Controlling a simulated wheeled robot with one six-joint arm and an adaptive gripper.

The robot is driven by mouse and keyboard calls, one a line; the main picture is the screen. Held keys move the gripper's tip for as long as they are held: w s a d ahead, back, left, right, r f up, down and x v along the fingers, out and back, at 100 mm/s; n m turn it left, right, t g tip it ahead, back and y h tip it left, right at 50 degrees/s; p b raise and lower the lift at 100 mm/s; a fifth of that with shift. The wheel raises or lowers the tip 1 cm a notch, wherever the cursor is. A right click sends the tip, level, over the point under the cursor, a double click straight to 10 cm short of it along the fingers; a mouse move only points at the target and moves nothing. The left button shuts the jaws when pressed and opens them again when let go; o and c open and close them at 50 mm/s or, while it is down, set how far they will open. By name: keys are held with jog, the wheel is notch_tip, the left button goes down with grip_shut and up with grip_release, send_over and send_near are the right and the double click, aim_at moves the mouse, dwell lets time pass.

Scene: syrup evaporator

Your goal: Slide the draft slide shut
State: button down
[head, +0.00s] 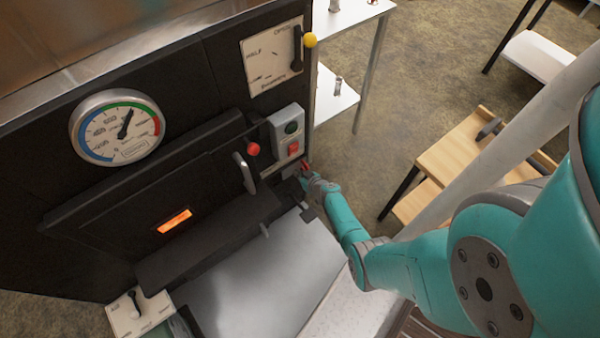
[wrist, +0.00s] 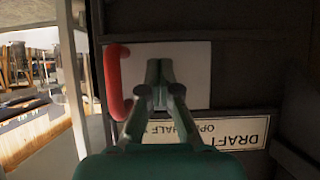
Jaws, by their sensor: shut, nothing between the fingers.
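In the wrist view the draft slide shows as a pale flat plate (wrist: 198,65) with a red C-shaped handle (wrist: 113,82) at its left end. My gripper (wrist: 159,72) is shut and empty in front of the plate, to the right of the handle, with a gap between them in the picture. I cannot tell whether the fingers touch the plate. An upside-down label (wrist: 245,132) reading DRAFT lies below the plate, partly covered by my gripper. In the head view my gripper (head: 311,182) is small at the panel's lower right edge, beside the red handle (head: 305,167).
A grey switch box (head: 287,133) and the door handle (head: 245,173) are left of my gripper. A yellow-knobbed damper lever (head: 297,48) is higher up. A metal table (head: 352,12) and wooden stand (head: 455,150) stand to the right. Floor between them is clear.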

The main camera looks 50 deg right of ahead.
jog(key=s+a+r, duration=0.2)
jog(key=s, duration=0.6)
jog(key=shift+s+a, duration=0.2)
jog(key=shift+s, duration=0.1)
dwell(0.5)
jog(key=s+a+r+g, duration=0.1)
jog(key=s+a, duration=0.6)
jog(key=a, duration=0.6)
jog(key=s+a+r, duration=0.7)
jog(key=s+r, duration=0.1)
jog(key=s+a+r+n+t+y, duration=0.1)
jog(key=s+a+r, duration=0.1)
jog(key=r, duration=0.9)
jog(key=s+a+r+n+t+y, duration=0.1)
jog(key=s+r, duration=0.4)
jog(key=r, duration=0.6)
jog(key=s+a+r+n+t+y, duration=0.1)
jog(key=a+r, duration=0.4)
jog(key=r, duration=0.6)
jog(key=s+t, duration=0.1)
jog(key=s, duration=0.1)
jog(key=shift+s+a+r+t, duration=0.25)
jog(key=shift+s+r+t, duration=0.05)
jog(key=shift+t, duration=0.1)
